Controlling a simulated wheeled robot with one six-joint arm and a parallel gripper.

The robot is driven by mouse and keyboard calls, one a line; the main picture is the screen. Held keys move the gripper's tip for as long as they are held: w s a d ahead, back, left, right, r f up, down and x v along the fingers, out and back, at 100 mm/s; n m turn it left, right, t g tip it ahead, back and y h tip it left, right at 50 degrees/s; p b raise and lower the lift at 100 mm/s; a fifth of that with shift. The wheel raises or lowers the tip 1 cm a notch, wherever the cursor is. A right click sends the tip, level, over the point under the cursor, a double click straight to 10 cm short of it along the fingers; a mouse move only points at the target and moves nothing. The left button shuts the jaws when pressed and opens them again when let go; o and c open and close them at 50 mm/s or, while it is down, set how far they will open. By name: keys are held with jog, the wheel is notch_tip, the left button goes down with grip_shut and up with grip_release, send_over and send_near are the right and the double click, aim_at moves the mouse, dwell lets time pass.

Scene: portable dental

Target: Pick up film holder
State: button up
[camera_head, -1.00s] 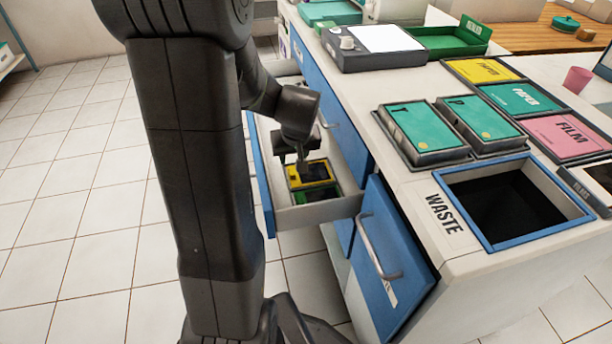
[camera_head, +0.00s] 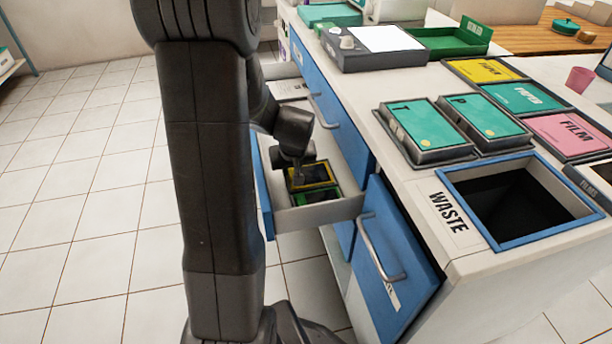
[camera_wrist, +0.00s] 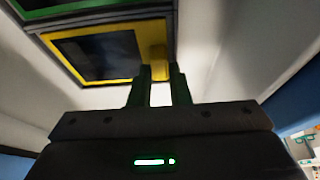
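The film holder is a yellow frame (camera_head: 329,168) around a dark film window, lying in the open drawer (camera_head: 320,214). In the wrist view the yellow holder (camera_wrist: 92,40) has a raised yellow tab at its right end. My gripper (camera_wrist: 160,75) has its two green-lit fingers apart, one on each side of that tab, with little or no gap visible. I cannot tell whether they press on it. In the head view my gripper (camera_head: 297,182) is down at the holder and hides part of it. The holder appears to be still in the drawer.
A green-framed holder (camera_head: 334,194) lies beside the yellow one in the drawer. The drawer walls stand close around my gripper. The counter above carries a WASTE bin (camera_head: 478,215) and teal boxes (camera_head: 420,122).

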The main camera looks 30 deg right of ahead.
grip_shut()
jog(key=shift+r, duration=0.1)
